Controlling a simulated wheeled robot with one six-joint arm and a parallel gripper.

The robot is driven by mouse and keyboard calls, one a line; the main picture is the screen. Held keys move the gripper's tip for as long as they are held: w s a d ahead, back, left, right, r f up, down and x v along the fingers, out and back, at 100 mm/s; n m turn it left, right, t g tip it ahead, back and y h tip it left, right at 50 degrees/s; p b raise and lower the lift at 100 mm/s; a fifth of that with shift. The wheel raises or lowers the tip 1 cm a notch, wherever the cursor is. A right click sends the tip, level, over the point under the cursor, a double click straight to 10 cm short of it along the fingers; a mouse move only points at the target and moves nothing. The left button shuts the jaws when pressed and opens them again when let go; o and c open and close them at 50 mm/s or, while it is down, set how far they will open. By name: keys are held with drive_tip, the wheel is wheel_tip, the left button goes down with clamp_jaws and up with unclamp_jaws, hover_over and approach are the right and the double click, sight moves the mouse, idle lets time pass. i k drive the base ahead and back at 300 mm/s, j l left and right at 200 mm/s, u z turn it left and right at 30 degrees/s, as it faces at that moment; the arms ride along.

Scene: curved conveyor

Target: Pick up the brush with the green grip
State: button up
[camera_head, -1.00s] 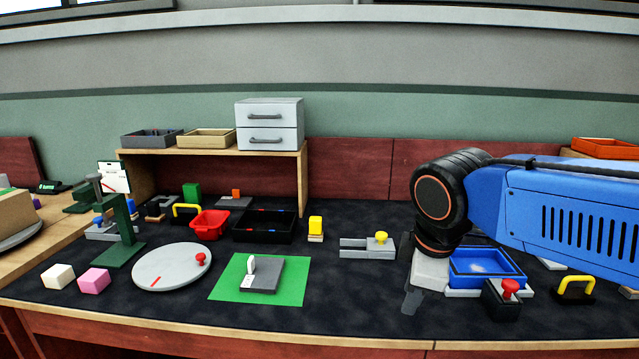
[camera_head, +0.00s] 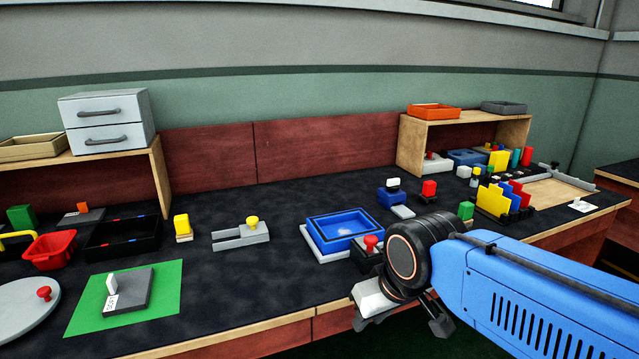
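A small upright green block (camera_head: 466,210) stands at the right part of the black worktop, left of a group of coloured upright plates. It may be the green grip of the brush, but it is too small to make out bristles. My gripper (camera_head: 402,322) hangs beyond the worktop's front edge at lower right, below my wrist. Its two grey fingers show apart, with nothing seen between them; the wrist hides part of it. The green block is farther back and to the right of the gripper.
A blue tray (camera_head: 345,230) and a red-knobbed block (camera_head: 371,244) lie close behind my wrist. A red-topped item (camera_head: 429,189), a blue block (camera_head: 391,197) and yellow upright plates (camera_head: 492,201) stand near the green block. A wooden shelf (camera_head: 412,145) stands behind.

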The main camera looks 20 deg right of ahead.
sight(466, 209)
drive_tip(key=z, duration=1.3)
